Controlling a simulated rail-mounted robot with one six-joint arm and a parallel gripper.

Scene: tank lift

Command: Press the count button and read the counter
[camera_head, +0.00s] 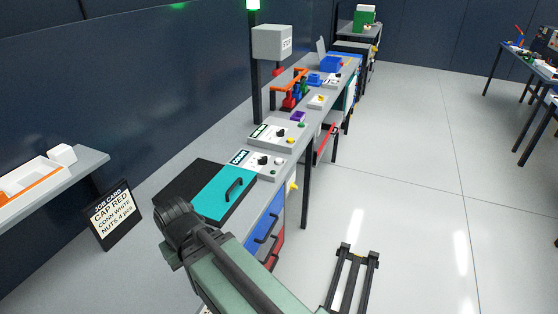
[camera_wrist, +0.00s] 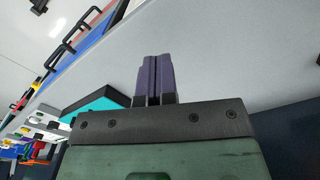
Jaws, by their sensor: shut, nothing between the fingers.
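A white panel (camera_head: 255,170) with a small dark label stands on the bench beyond the teal lid in the head view. The label looks like COUNT, but it is small. The panel carries a black knob and small buttons; no counter reading is legible. A similar white panel (camera_head: 272,140) with a dark label stands just behind it. In the wrist view, white panels (camera_wrist: 42,128) show at the left edge, too small to read. My gripper (camera_wrist: 154,58) has its two purple fingers together and empty, above a pale grey surface, apart from the panels. The fingers are not discernible in the head view.
A teal lid (camera_head: 215,189) with a black handle lies near my arm. A grey box (camera_head: 272,42) on a post overhangs the bench. Drawers with handles line the bench front. The floor (camera_head: 410,180) at right is mostly clear.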

